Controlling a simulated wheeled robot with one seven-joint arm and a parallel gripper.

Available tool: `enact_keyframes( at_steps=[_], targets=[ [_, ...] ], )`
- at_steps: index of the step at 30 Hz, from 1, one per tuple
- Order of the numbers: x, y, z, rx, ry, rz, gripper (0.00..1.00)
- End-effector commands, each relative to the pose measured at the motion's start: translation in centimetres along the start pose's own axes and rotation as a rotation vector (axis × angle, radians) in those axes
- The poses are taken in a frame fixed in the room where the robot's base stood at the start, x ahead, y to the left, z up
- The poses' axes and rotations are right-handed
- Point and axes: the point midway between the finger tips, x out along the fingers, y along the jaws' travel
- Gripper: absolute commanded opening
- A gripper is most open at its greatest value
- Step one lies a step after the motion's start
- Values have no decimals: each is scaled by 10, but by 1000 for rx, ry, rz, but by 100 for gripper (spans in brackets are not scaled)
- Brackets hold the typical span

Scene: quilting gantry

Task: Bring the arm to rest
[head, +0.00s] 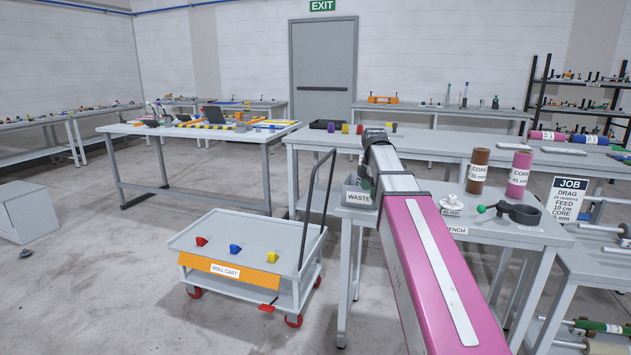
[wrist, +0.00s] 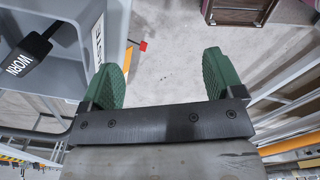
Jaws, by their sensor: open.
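My gripper (wrist: 162,72) has two green ribbed fingers, spread wide apart, with only bare floor showing between them. It is open and empty. In the wrist view the grey waste bin (wrist: 60,82) is at the left, close beside the left finger. A black piece labelled WORN (wrist: 32,52) lies in the bin. In the head view my pink arm reaches forward over the bench, and the waste bin (head: 357,197) stands at the bench's left end, just left of the arm. My gripper is mostly hidden there behind my arm.
A roll cart (head: 225,268) with red, blue and yellow pieces stands on the floor left of the bench. Open floor lies at the left.

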Motion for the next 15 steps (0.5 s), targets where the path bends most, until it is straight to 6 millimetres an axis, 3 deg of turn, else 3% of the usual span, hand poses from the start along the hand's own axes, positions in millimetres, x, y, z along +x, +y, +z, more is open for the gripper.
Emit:
enact_keyframes(
  at_steps=[5,15],
  targets=[
    [49,-16,-3,181,0,-3,87],
    [168,-64,-12,698,0,-3,87]
  ],
)
